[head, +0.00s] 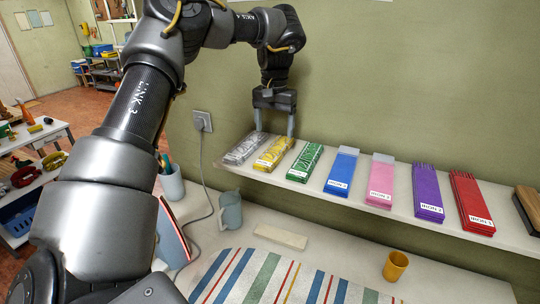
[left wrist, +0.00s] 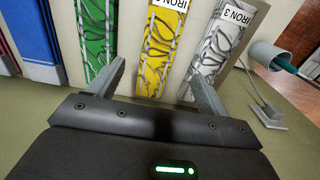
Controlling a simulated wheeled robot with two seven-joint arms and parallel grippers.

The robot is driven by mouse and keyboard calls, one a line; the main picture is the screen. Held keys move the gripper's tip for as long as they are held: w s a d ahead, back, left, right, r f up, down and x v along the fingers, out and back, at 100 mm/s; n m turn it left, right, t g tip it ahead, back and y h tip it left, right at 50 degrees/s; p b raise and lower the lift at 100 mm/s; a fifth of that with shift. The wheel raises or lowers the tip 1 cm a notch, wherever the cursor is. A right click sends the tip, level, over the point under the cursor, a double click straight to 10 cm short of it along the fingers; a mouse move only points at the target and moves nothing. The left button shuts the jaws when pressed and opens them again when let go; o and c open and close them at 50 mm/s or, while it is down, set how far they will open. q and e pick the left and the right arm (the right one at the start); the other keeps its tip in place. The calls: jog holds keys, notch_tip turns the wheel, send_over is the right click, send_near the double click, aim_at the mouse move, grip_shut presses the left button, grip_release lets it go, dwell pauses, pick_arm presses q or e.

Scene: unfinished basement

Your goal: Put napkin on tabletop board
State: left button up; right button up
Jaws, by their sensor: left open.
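A striped cloth (head: 290,280) in blue, red, green and white lies flat on the tabletop at the bottom of the head view. A flat beige piece (head: 281,236) lies behind it; I cannot tell whether it is a napkin or a board. A brown wooden board (head: 528,206) shows at the shelf's right end. My left gripper (head: 274,130) is open over the shelf's left end. In the left wrist view its fingers (left wrist: 157,76) point towards the yellow pack (left wrist: 162,40), one to each side, apparently holding nothing. My right gripper is out of view.
The shelf (head: 328,203) carries a row of packs: grey, yellow, green (head: 305,163), blue, pink, purple and red (head: 470,200). Below stand a grey-blue mug (head: 231,211), an orange cup (head: 395,266) and a pen holder (head: 171,184). A cable hangs from the wall socket (head: 202,121).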

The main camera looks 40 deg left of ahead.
aim_at(274, 149)
pick_arm(q)
jog(key=shift+s+a+f, duration=0.15)
jog(key=shift+a+f, duration=0.15)
jog(key=shift+f, duration=0.5)
jog(key=shift+w+d+f, duration=0.15)
jog(key=shift+w+d, duration=0.1)
jog(key=shift+d, duration=0.05)
notch_tip(274, 149, down, 4)
jog(key=shift+s+r+p, duration=0.1)
jog(key=shift+s+p, duration=0.05)
jog(key=shift+p, duration=0.35)
jog(key=shift+f, duration=0.55)
jog(key=shift+d, duration=0.1)
jog(key=shift+c, duration=0.2)
jog(key=shift+r, duration=0.1)
jog(key=shift+c, duration=1.2)
jog(key=c, duration=0.9)
